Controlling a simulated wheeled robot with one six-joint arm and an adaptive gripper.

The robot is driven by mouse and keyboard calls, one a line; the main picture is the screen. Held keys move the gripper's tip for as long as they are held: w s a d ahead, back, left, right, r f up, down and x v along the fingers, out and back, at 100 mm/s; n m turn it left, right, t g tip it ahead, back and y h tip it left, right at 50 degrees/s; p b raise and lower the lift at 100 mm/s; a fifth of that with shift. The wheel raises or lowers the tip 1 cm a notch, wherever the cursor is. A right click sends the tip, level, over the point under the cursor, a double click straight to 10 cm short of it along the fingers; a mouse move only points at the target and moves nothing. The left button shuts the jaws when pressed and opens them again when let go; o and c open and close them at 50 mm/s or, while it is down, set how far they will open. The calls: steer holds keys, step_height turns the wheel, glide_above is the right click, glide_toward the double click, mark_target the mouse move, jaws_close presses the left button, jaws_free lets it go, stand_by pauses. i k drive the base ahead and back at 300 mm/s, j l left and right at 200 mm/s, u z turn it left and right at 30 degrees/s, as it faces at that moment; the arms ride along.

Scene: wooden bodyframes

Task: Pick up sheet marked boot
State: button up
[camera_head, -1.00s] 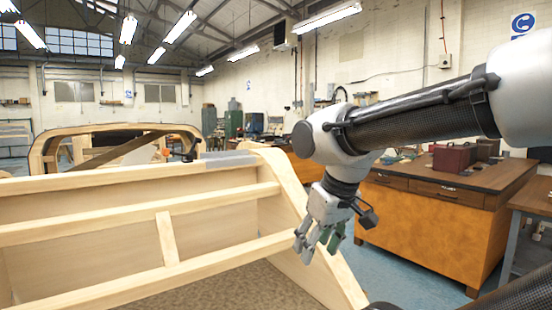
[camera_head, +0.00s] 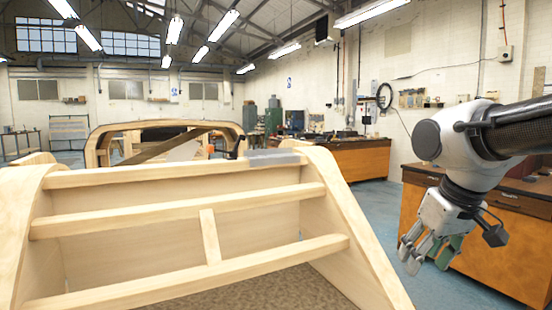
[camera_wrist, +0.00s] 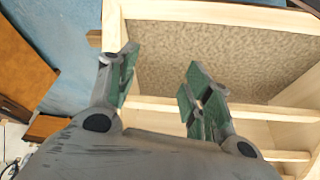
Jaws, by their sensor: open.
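No sheet with a readable "boot" mark shows in either view. A grey flat piece (camera_head: 276,159) lies on the top rail of the near wooden bodyframe (camera_head: 190,208); any marking on it is too small to read. My gripper (camera_head: 425,258) hangs downward to the right of this bodyframe, apart from the grey piece. In the wrist view my gripper (camera_wrist: 162,68) has its green-padded fingers spread with nothing between them. Beyond the fingers are a brown speckled panel (camera_wrist: 215,58) and pale wooden rails (camera_wrist: 255,110).
A second arched bodyframe (camera_head: 100,140) stands behind the near one. A wooden desk (camera_head: 475,235) stands at the right behind my arm, and a long workbench (camera_head: 360,158) is along the back. Blue floor (camera_head: 372,200) is clear between bodyframe and desk.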

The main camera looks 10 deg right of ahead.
mark_target(282, 153)
steer(key=k+l+z, duration=0.15)
steer(key=k+z, duration=0.25)
steer(key=k, duration=0.25)
steer(key=l+z, duration=0.15)
steer(key=z, duration=1.95)
steer(key=i+j, duration=0.1)
steer(key=i, duration=1.65)
steer(key=i+u, duration=0.25)
steer(key=i, duration=0.35)
steer(key=i+u, duration=0.2)
steer(key=i, duration=0.4)
steer(key=i+l+u, duration=0.25)
steer(key=i, duration=0.35)
steer(key=i+j+u, duration=0.15)
steer(key=i+u, duration=0.6)
steer(key=u, duration=0.2)
steer(key=i+l+u, duration=0.15)
steer(key=i+u, duration=0.35)
steer(key=i+j+u, duration=0.15)
steer(key=i+u, duration=0.25)
steer(key=i, duration=0.15)
steer(key=i+u, duration=0.55)
steer(key=i, duration=0.65)
steer(key=i+u, duration=0.15)
steer(key=i, duration=0.55)
steer(key=i+l+u, duration=0.1)
steer(key=i, duration=0.65)
steer(key=l, duration=0.1)
